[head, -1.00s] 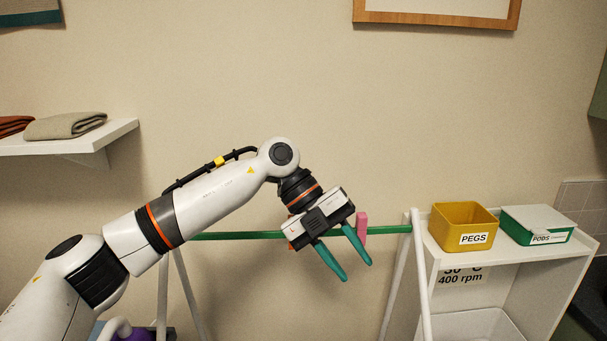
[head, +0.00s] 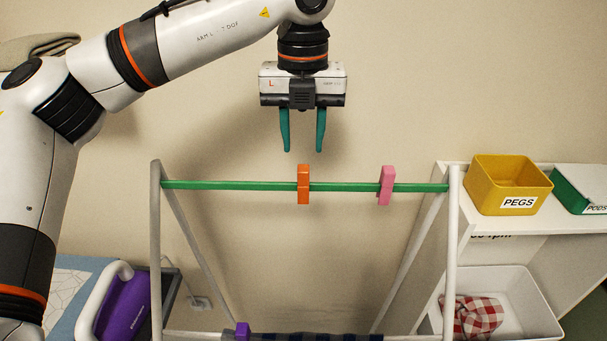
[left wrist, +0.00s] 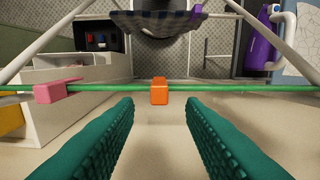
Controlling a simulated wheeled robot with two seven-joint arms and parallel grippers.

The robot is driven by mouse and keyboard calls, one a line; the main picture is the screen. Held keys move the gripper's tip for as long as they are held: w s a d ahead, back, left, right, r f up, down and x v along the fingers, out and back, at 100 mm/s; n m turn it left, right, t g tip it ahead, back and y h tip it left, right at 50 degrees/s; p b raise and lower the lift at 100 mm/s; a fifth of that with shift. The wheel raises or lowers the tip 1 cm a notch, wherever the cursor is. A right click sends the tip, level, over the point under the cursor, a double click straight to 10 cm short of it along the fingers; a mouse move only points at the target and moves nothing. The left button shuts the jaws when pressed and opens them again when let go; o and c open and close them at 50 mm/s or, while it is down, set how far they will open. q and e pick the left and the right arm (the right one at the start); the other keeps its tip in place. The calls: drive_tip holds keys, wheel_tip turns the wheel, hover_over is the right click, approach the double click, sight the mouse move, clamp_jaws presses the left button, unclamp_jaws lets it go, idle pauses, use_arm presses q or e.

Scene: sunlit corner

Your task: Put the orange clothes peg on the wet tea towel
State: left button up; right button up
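The orange clothes peg (head: 304,184) is clipped upright on the green rail (head: 240,186) of a white drying rack. In the left wrist view the peg (left wrist: 159,91) sits centred ahead, between the fingertips' lines. My left gripper (head: 303,150) hangs above the peg, pointing down, its green fingers open and empty, apart from the peg. A dark checked cloth (head: 320,337) hangs low at the rack, cut off by the frame; it also shows in the left wrist view (left wrist: 150,22). A red-and-white checked cloth (head: 478,317) lies in a white basin. I cannot tell which cloth is wet. My right gripper is not in view.
A pink peg (head: 386,186) is on the green rail to the right; a purple peg (head: 242,331) is by the dark cloth. A yellow PEGS box (head: 494,187) and a PODS box (head: 575,190) stand on the white unit. A purple-and-white appliance (head: 125,305) is lower left.

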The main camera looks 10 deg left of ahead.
sight(303, 168)
use_arm(q)
wheel_tip(303, 168, down, 5)
drive_tip(key=b, duration=0.2)
drive_tip(key=shift+w+r+b, duration=0.1)
drive_tip(key=shift+r+b, duration=0.05)
drive_tip(key=shift+b, duration=0.2)
drive_tip(key=shift+f+b, duration=0.45)
drive_tip(key=shift+f, duration=0.05)
drive_tip(key=shift+c, duration=0.3)
drive_tip(key=c, duration=0.6)
wheel_tip(303, 168, up, 7)
drive_tip(key=p, duration=0.4)
drive_tip(key=shift+r+p, duration=0.2)
drive_tip(key=shift+p, duration=0.2)
drive_tip(key=shift+f, duration=0.1)
